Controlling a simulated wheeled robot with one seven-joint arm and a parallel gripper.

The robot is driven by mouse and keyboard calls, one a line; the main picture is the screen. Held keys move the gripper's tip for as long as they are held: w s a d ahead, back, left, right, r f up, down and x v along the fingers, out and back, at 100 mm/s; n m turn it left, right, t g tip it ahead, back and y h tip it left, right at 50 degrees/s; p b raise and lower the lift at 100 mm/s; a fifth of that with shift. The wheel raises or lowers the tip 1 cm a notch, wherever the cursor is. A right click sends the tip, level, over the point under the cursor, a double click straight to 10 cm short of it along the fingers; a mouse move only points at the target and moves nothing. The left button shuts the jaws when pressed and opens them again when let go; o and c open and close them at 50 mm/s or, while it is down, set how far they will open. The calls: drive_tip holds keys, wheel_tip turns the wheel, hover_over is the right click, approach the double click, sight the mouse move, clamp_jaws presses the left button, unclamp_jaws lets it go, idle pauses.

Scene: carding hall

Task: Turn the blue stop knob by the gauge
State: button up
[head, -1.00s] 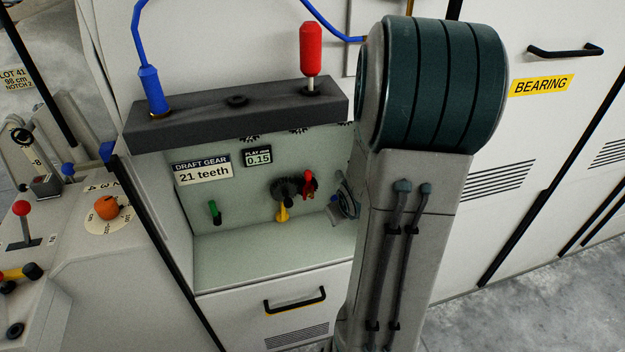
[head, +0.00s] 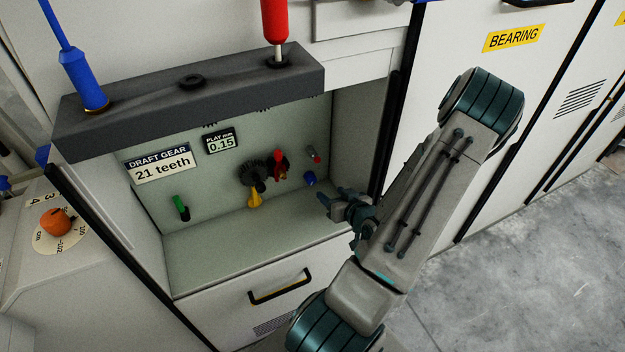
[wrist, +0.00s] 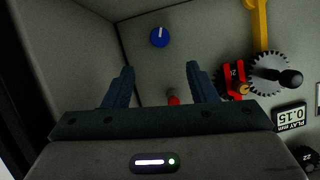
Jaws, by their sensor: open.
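The blue stop knob (head: 310,179) sits low on the back panel of the open recess, near its right side. In the wrist view the blue knob (wrist: 159,37) is a round disc with a white line, beyond the fingertips and between their directions. My gripper (head: 328,200) is open and empty, in front of the recess and just right of and below the knob, apart from it. Its two fingers also show in the wrist view (wrist: 160,72). The gauge (head: 219,142) reads "PLAY mm 0.15", higher and to the left on the panel.
A small red-tipped part (head: 313,154) is just above the knob. A red clamp (head: 280,165), a dark gear (head: 254,174), a yellow lever (head: 255,198) and a green lever (head: 181,207) are to its left. A dark beam (head: 190,98) overhangs the recess.

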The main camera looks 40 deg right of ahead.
sight(313, 180)
drive_tip(key=x, duration=1.2)
drive_tip(key=shift+w+p, duration=0.1)
drive_tip(key=shift+p, duration=0.3)
drive_tip(key=c, duration=1)
